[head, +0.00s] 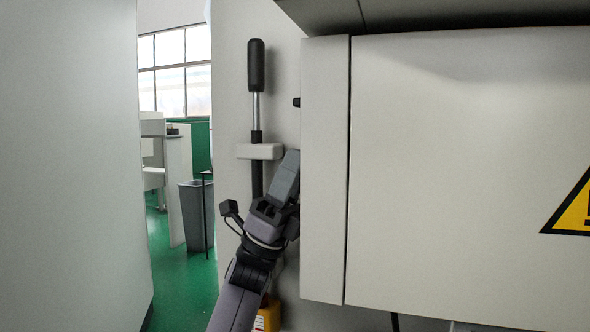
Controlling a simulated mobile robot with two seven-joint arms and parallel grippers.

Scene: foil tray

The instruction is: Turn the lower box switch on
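A large pale grey box (440,180) with a yellow warning triangle (575,212) fills the right side of the head view. Left of it, an upright lever with a black grip (256,65) and a metal rod runs down through a pale bracket (259,151). I cannot tell whether this lever is the lower box switch. A small dark knob (297,102) sticks out at the box's left edge. My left gripper (287,172) is beside that edge, just right of the lever's lower part. Its fingers are not clearly seen. My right gripper is out of view.
A dark-edged box (450,12) hangs above. A large pale panel (70,170) blocks the far left. Between lies a green floor (185,280) with a grey bin (194,215). A yellow-orange object (268,317) is low beside my arm.

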